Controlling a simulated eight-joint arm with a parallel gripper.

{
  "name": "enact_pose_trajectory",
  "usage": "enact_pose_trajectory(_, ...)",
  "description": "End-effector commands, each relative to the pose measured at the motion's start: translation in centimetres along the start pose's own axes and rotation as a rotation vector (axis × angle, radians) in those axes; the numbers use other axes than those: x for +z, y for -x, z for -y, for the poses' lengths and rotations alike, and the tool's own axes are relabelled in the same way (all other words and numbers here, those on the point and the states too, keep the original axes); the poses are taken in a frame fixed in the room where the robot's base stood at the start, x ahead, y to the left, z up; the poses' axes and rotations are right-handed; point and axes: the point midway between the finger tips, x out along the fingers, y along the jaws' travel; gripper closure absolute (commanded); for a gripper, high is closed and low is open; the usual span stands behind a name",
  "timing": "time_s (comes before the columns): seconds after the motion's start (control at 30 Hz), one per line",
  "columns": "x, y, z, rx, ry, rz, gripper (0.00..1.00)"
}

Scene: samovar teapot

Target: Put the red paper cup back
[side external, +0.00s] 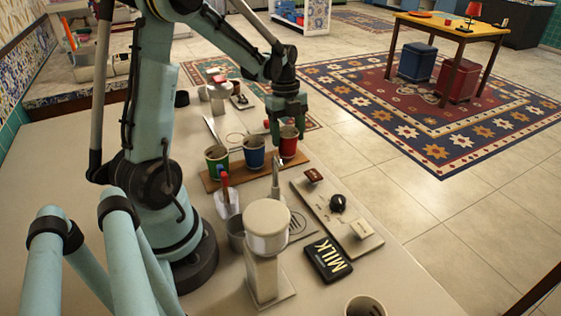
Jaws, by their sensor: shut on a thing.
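The red paper cup (288,148) is upright at the right end of a row of cups on a wooden board (211,186). My gripper (287,122) comes down from above and is shut on the red cup near its rim. The cup's base appears at the board's right end; I cannot tell whether it touches the board or hangs just above it. A blue cup (254,155) and a green cup (216,163) stand upright on the board to its left. The fingertips are small and partly hidden against the cup.
In front of the board are a white holder with red and blue handles (226,203), a cream cylinder-topped device (267,230), a black MILK box (328,260) and a pale panel with a black knob (338,203). Another cup (365,307) is at the bottom edge. The counter's right edge is near.

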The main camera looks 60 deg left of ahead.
Motion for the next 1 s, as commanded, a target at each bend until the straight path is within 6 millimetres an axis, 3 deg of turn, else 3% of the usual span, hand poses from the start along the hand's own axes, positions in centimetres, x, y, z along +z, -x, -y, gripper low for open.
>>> enact_pose_trajectory(0.2, 0.0, -0.3, 0.0, 0.000, 0.000, 0.000, 0.51)
enact_pose_trajectory(0.23, 0.0, -0.3, 0.0, 0.000, 0.000, 0.000, 0.37)
enact_pose_trajectory(0.4, 0.0, -0.3, 0.0, 0.000, 0.000, 0.000, 0.13)
enact_pose_trajectory(0.77, 0.0, 0.1, 0.0, 0.000, 0.000, 0.000, 0.13)
enact_pose_trajectory(1.0, 0.0, 3.2, -0.1, 0.000, 0.001, 0.000, 0.13)
